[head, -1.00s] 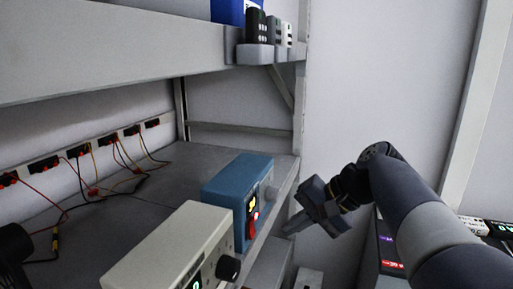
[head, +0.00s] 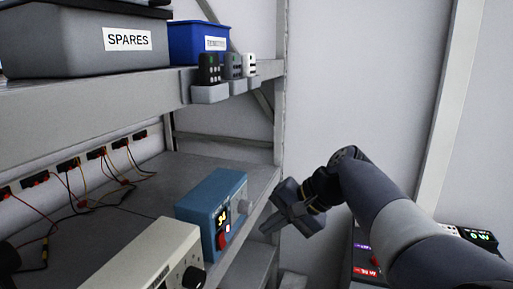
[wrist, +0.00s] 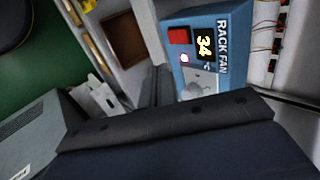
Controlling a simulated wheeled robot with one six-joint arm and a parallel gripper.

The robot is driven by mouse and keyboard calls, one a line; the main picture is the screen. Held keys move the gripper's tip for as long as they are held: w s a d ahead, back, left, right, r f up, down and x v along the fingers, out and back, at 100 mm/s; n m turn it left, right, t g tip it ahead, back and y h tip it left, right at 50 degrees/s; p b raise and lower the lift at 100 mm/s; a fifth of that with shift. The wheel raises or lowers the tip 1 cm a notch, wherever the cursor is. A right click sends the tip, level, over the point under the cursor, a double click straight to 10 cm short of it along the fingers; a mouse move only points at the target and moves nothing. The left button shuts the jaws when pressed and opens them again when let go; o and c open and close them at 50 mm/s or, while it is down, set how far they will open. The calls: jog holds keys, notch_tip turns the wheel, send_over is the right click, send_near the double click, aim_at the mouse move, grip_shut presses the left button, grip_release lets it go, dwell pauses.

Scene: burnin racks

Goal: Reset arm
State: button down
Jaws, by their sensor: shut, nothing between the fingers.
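My gripper (head: 275,222) is in the head view, right of the blue instrument box, in front of the rack's shelf edge. It is shut and holds nothing. My arm bends down to it from the lower right. The blue box (head: 207,200) stands on the middle shelf, with a display reading about 34 and a red switch. In the wrist view the box (wrist: 228,62) is labelled RACK FAN, and the dark shut fingers (wrist: 158,86) point toward its left side. I cannot tell the exact gap between them.
A beige instrument (head: 135,262) stands left of the blue box. The upper shelf (head: 90,110) holds a grey SPARES bin (head: 75,50), a blue bin (head: 190,45) and remotes in a holder (head: 210,94). Panels with displays (head: 362,262) stand lower right. The wall behind my arm is bare.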

jog(key=x, duration=0.5)
jog(key=shift+a, duration=0.1)
